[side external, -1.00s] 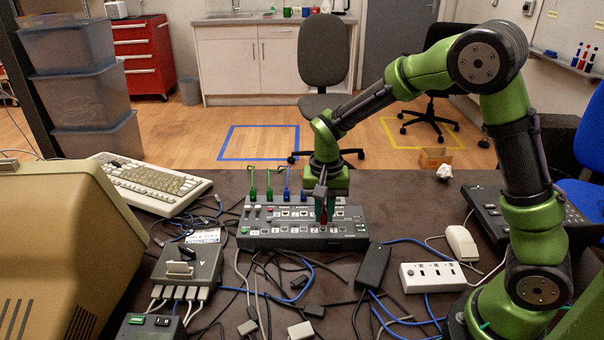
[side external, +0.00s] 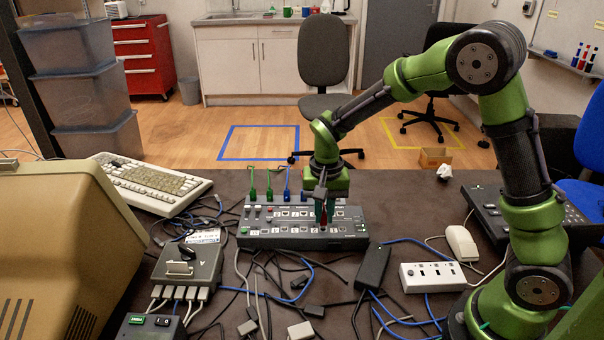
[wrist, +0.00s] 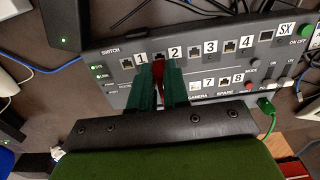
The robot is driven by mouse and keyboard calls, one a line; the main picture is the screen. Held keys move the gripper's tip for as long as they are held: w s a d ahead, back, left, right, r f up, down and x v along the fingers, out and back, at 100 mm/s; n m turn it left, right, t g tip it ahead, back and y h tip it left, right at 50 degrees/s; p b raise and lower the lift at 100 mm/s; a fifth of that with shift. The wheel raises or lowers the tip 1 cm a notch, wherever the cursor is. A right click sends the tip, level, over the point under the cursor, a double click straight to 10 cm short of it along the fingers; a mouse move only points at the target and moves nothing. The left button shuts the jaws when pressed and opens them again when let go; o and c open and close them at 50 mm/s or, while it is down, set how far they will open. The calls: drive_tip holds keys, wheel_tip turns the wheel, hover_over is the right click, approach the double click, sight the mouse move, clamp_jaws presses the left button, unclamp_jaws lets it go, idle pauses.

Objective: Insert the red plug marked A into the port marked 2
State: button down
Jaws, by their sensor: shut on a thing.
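My gripper (side external: 323,213) is shut on the red plug (side external: 323,219) and holds it at the switch box (side external: 282,243). In the wrist view the plug (wrist: 158,68) shows as a red strip between the green fingers of my gripper (wrist: 162,74). Its top end lies at the lower edge of the port (wrist: 159,55) just left of the label 2 (wrist: 175,52). I cannot tell whether the plug touches the port or is above it. The letter A on the plug is hidden.
Ports labelled 1 (wrist: 140,58), 3 (wrist: 210,47) and 4 (wrist: 246,41) are in the same row. Green plugs (side external: 253,194) and a blue plug (side external: 287,190) with cables stand at the box's back left. Loose cables and a black adapter (side external: 372,266) lie in front.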

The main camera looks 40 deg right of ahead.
drive_tip(key=shift+f, duration=0.8)
idle(1.0)
drive_tip(key=c, duration=1)
unclamp_jaws()
drive_tip(key=shift+c, duration=0.2)
drive_tip(key=shift+r, duration=0.1)
wheel_tip(320, 180, up, 17)
